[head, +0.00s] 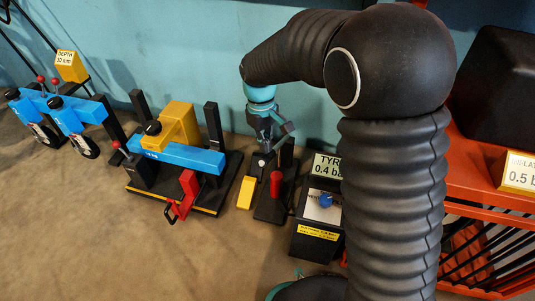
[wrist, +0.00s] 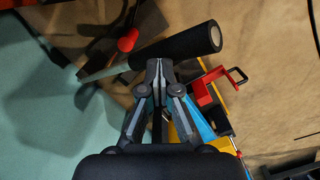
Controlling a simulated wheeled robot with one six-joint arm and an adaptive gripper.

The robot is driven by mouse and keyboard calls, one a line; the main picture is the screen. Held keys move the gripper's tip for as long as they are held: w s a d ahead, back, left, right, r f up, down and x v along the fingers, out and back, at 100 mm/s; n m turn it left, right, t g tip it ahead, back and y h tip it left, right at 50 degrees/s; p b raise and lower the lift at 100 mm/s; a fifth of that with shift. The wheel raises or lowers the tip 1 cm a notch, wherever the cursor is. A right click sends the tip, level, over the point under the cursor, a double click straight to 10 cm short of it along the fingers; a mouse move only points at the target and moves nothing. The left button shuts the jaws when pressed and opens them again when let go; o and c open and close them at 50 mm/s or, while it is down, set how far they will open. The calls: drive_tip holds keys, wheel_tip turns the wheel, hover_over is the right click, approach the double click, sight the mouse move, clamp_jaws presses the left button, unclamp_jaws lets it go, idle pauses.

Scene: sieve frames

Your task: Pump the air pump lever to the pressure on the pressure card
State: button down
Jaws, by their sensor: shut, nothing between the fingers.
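A black-gripped lever (wrist: 180,48) on a pale rod crosses the upper part of the wrist view. My gripper (wrist: 158,64) is shut and empty, its fingertips at the grip's near side; I cannot tell whether they touch it. In the head view my gripper (head: 268,148) points down over a black device with a red-handled part (head: 276,184). A card reading "TYR… 0.4 ba…" (head: 326,166) stands at a black box (head: 317,246) with a round dial and blue knob; my arm hides its right side. Another card, "…0.5 b…" (head: 520,171), is at far right, cut off.
A blue-and-yellow machine (head: 185,155) with a red handle (head: 188,184) stands left of my gripper. Blue machines (head: 62,110) and a "DEPTH 30 mm" card (head: 65,58) are farther left. A red rack (head: 465,170) is at right. Bare surface lies in front.

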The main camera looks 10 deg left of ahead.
drive_tip(key=shift+f, duration=0.15)
drive_tip(key=shift+f+b, duration=0.95)
drive_tip(key=shift+f, duration=1.2)
drive_tip(key=shift+w+a+r+p, duration=0.3)
drive_tip(key=shift+w+a+p, duration=0.2)
drive_tip(key=shift+a+p, duration=0.1)
drive_tip(key=shift+w+a+r+p, duration=0.25)
drive_tip(key=shift+w+a+p, duration=0.2)
drive_tip(key=shift+a+p, duration=0.1)
drive_tip(key=shift+r, duration=0.1)
wheel_tip(320, 180, up, 12)
drive_tip(key=shift+w+a, duration=0.4)
drive_tip(key=shift+a, duration=0.05)
